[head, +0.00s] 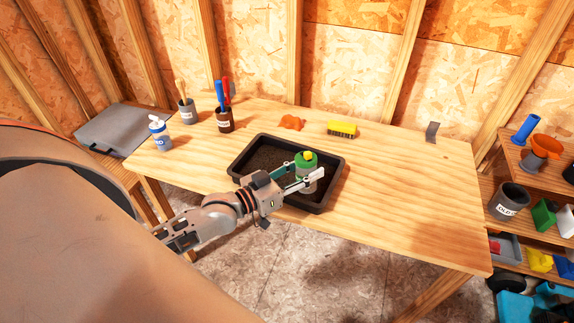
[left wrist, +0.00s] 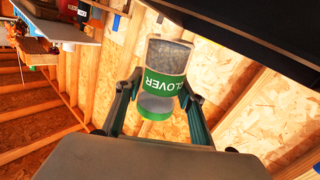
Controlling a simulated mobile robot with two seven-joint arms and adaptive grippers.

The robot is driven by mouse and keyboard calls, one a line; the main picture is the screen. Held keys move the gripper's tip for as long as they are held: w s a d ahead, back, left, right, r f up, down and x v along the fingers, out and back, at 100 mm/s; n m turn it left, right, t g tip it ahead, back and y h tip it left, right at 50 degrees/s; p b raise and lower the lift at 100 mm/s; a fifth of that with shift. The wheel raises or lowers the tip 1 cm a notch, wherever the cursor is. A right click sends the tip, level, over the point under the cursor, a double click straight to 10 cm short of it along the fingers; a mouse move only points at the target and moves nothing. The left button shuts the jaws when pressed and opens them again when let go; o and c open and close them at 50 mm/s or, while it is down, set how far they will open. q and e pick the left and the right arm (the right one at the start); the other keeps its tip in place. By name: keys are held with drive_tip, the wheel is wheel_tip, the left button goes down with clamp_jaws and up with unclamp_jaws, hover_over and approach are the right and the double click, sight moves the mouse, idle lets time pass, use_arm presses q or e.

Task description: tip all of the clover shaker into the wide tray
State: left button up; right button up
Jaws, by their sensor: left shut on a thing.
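My left gripper (head: 302,183) is shut on the clover shaker (head: 306,160), a green container with a pale yellow-green top and a greyish lower part. The shaker is over the right part of the wide tray (head: 245,153), a black tray with a dark layer inside. It looks about upright, top up; its gap to the tray floor is unclear. In the left wrist view the shaker (left wrist: 168,56) sits between both fingers, with CLOVER inverted on its green band and grey showing through the clear body. My right gripper is out of view.
On the bench (head: 400,200) stand a blue-and-white bottle (head: 159,135), a grey cup (head: 188,113) and a brown cup (head: 225,125). An orange piece (head: 292,122) and a yellow brush (head: 341,128) lie behind the tray. The bench right of the tray is clear. Shelves (head: 528,222) stand at right.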

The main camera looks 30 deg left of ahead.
use_arm(q)
drive_tip(key=shift+w+a+r+n, duration=0.15)
drive_tip(key=shift+a+n, duration=0.1)
drive_tip(key=shift+n, duration=0.25)
drive_tip(key=shift+w+a+n, duration=0.15)
drive_tip(key=shift+a+n, duration=0.1)
drive_tip(key=shift+n, duration=0.25)
drive_tip(key=shift+a+f+b, duration=0.1)
drive_tip(key=shift+f+b, duration=0.15)
drive_tip(key=shift+b, duration=0.1)
drive_tip(key=shift+w+a+f+n+b, duration=0.2)
drive_tip(key=shift+a+f+n+b, duration=0.1)
drive_tip(key=shift+f+n+b, duration=0.3)
drive_tip(key=shift+w+a+n+g+b, duration=0.2)
drive_tip(key=shift+a+n+g+b, duration=0.1)
drive_tip(key=shift+n, duration=0.2)
drive_tip(key=n, duration=0.2)
drive_tip(key=n+b, duration=0.1)
drive_tip(key=shift+w+a+f+n+g+h, duration=0.1)
drive_tip(key=shift+w+a+n+g+h, duration=0.1)
drive_tip(key=shift+a+n+g+h, duration=0.15)
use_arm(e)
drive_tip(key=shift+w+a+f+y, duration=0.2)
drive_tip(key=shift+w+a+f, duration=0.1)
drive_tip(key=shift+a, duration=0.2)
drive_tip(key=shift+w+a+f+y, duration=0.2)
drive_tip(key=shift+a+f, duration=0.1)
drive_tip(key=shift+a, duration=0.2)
